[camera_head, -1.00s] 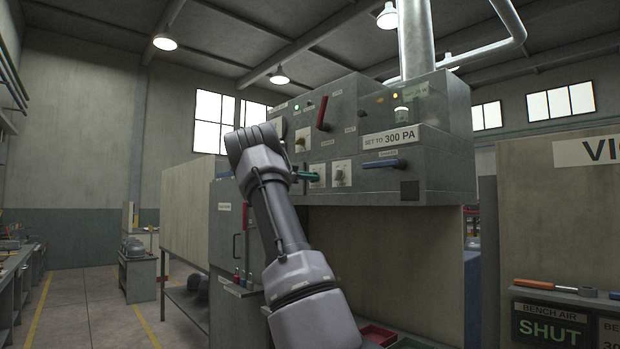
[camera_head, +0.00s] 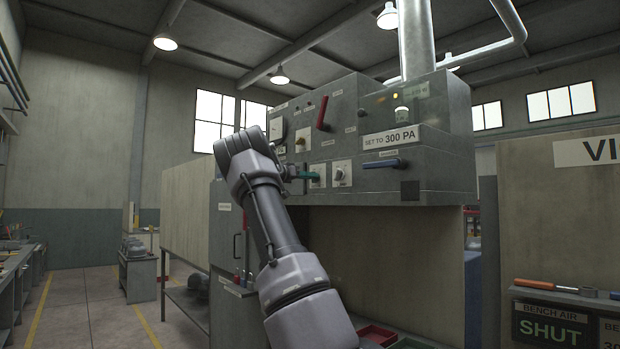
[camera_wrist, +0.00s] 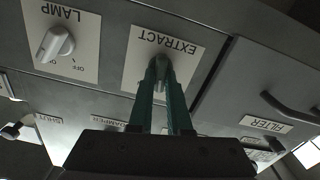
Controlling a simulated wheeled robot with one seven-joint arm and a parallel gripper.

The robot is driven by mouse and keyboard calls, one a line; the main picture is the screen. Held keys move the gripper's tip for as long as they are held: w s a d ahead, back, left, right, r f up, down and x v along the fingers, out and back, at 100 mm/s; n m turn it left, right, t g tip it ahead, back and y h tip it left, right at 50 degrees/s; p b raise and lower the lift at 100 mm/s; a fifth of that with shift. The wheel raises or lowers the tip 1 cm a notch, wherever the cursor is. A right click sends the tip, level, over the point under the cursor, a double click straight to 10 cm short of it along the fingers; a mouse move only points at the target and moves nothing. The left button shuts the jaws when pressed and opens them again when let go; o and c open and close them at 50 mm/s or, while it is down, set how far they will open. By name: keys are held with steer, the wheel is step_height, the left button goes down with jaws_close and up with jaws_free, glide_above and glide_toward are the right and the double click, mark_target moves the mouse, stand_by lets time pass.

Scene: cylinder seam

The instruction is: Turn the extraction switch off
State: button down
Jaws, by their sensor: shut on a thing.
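The extraction switch (camera_wrist: 161,72) is a grey rotary knob on a white plate labelled EXTRACT (camera_wrist: 188,50), which appears upside down in the wrist view. My gripper (camera_wrist: 162,82) has green fingers, one on each side of the knob and shut on it. The fingers hide much of the knob and any position marks, so its setting cannot be read. In the head view my gripper (camera_head: 308,175) reaches the plate (camera_head: 318,174) on the grey control box from the left, and the knob is hidden.
The LAMP knob (camera_wrist: 56,43) sits on its own plate beside the extraction switch. A blue handle (camera_head: 384,164) sticks out at the right of the box. A red lever (camera_head: 323,113) is above. An amber light (camera_head: 395,97) glows near the top.

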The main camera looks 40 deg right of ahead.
steer(key=shift+w+n, duration=0.1)
steer(key=shift+n, duration=1.6)
steer(key=shift+f+n, duration=0.1)
steer(key=shift+n, duration=0.2)
steer(key=c, duration=0.9)
jaws_free()
steer(key=shift+o, duration=0.2)
steer(key=a, duration=1.1)
steer(key=shift+s, duration=0.45)
steer(key=shift+d, duration=0.1)
